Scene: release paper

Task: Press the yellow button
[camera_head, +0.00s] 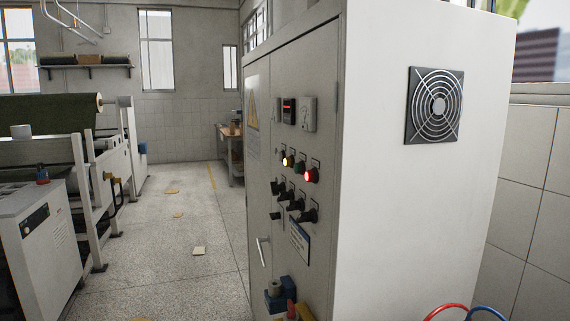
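The yellow button (285,160) is a small lit round light on the front panel of a tall grey control cabinet (415,220). It sits at the left of a short row, with a dark greenish button (298,166) beside it and a lit red button (311,175) at the right end. The cabinet front is seen at a steep angle, so whether the yellow button is pressed in cannot be told. Neither of my grippers shows in the head view.
Black rotary switches (296,203) sit below the buttons. A door handle (263,251) and blue sockets (280,293) stick out lower down. An open aisle (200,230) with paper scraps runs left of the cabinet. A machine (45,235) stands at the left, a wooden-topped bench (230,135) behind.

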